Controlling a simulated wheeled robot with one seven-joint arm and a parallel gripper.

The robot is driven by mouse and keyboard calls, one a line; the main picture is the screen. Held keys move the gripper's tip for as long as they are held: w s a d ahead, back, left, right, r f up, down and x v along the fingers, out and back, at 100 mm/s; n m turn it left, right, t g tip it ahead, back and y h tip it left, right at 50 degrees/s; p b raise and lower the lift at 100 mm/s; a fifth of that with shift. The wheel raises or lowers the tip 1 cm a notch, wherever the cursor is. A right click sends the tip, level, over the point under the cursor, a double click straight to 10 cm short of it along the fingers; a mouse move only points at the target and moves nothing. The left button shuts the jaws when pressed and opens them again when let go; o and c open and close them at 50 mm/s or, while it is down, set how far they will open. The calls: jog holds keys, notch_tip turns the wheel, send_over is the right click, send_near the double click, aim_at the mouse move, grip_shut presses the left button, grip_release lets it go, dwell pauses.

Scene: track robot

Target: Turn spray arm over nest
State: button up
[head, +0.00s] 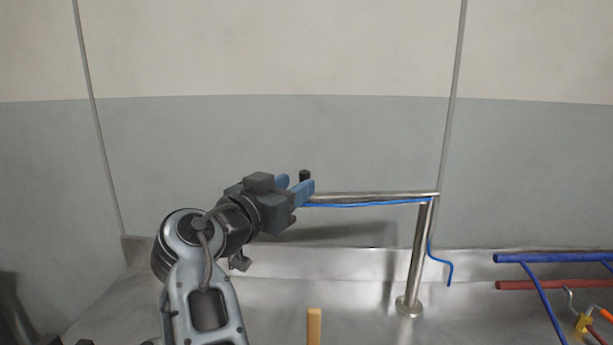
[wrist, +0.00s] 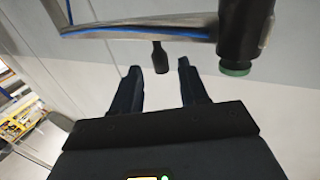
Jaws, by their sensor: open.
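The spray arm (head: 370,196) is a horizontal metal tube with a blue hose along it, joined at its right end to an upright steel post (head: 416,260). A dark knob (head: 305,175) stands up near its left end. My gripper (head: 296,185) is open at that end, and its blue fingers hide part of it. In the wrist view the arm (wrist: 140,33) crosses the top and carries a dark nozzle (wrist: 236,35) with a green tip. The knob (wrist: 160,57) shows between and just beyond my fingertips; contact is unclear. No nest can be made out.
The post stands on a steel counter (head: 350,285) before a grey and cream wall (head: 260,130). Blue (head: 550,258) and red (head: 550,285) pipes lie at the right. A wooden piece (head: 314,325) stands at the bottom middle. The counter between is mostly clear.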

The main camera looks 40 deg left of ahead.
aim_at(301, 181)
jog(key=w, duration=0.3)
jog(key=w+p, duration=0.1)
jog(key=shift+w+a, duration=0.25)
jog(key=shift+w, duration=0.15)
grip_shut()
